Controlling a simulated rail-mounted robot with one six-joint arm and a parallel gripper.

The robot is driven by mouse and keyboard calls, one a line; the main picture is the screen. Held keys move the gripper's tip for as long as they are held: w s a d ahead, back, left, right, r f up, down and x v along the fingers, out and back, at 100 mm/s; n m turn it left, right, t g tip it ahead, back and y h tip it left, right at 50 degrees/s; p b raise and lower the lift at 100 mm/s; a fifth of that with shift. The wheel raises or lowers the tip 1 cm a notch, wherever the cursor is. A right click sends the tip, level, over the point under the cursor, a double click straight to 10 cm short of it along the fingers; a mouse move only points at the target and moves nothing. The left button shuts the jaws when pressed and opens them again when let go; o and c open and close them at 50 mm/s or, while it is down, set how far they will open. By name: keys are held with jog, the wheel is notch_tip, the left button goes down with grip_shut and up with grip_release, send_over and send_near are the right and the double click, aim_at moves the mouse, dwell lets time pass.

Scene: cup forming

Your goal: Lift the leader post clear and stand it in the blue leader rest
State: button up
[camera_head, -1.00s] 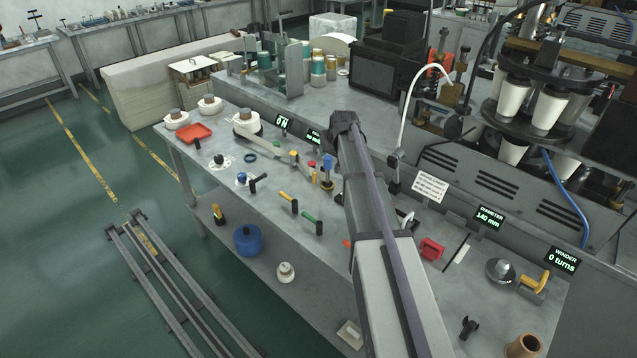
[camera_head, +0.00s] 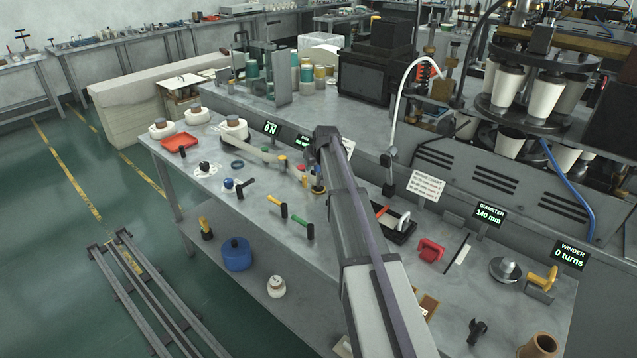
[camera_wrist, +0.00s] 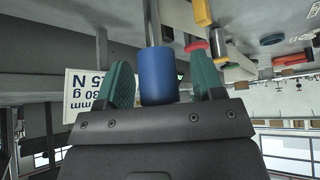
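In the wrist view a blue cylindrical handle on a metal rod, which looks like the leader post (camera_wrist: 158,76), stands between the two green-padded fingers of my gripper (camera_wrist: 161,66). A gap shows on each side of the handle, so the fingers are open around it and not pressed on it.
Yellow-handled (camera_head: 277,208) and green-handled (camera_head: 303,226) tools lie in front of the post. A black tray (camera_head: 396,222) and a red block (camera_head: 430,250) are to the right. A red tray (camera_head: 179,141) and white spools are at the far left.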

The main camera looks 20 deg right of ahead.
grip_shut()
dwell(0.3)
dwell(0.4)
